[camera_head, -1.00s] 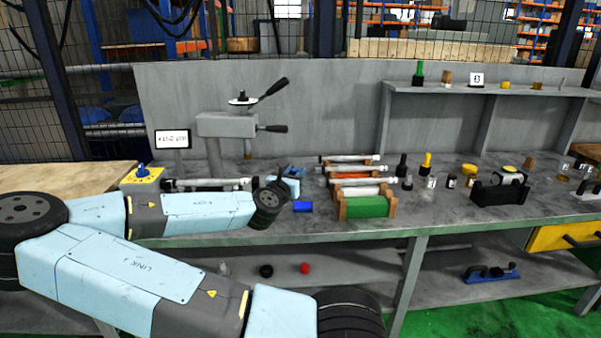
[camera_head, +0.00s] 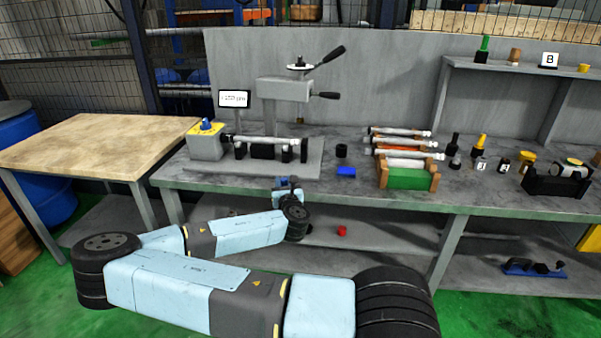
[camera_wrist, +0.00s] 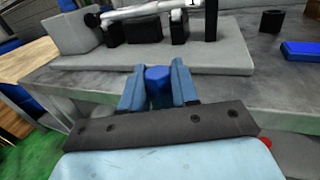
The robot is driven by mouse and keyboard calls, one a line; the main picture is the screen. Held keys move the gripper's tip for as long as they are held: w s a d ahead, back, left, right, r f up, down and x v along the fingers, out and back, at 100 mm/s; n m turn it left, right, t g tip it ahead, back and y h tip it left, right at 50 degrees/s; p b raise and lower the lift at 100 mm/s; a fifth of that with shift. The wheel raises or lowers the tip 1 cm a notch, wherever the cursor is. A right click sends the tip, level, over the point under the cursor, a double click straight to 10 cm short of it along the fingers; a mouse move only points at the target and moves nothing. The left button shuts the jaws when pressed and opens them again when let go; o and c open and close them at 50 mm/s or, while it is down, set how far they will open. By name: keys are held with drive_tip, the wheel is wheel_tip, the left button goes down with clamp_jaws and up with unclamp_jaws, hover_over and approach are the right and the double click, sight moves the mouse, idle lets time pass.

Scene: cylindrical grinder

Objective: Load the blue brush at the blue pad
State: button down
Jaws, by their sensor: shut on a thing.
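My gripper (camera_head: 287,183) is at the table's front edge in the head view, in front of the grey machine base. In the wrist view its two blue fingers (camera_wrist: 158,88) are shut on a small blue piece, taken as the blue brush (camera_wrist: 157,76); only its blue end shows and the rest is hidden. A flat blue block, taken as the blue pad (camera_head: 346,171), lies on the table to the right of my gripper. It also shows at the right edge of the wrist view (camera_wrist: 301,50). The brush and the pad are apart.
The grinder base (camera_head: 235,163) carries a metal shaft (camera_head: 262,140) on black supports. A black cylinder (camera_head: 341,150) stands behind the pad. A green-fronted rack (camera_head: 408,179) with shafts stands to the right. A wooden table (camera_head: 90,140) is at left.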

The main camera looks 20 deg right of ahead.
drive_tip(key=a+f+y, duration=0.1)
drive_tip(key=w+a+f+n+y, duration=0.1)
drive_tip(key=a+f, duration=0.1)
drive_tip(key=a+f+n+y, duration=0.1)
drive_tip(key=a, duration=0.1)
drive_tip(key=shift+w+f+y, duration=0.3)
drive_tip(key=shift+w+y, duration=0.1)
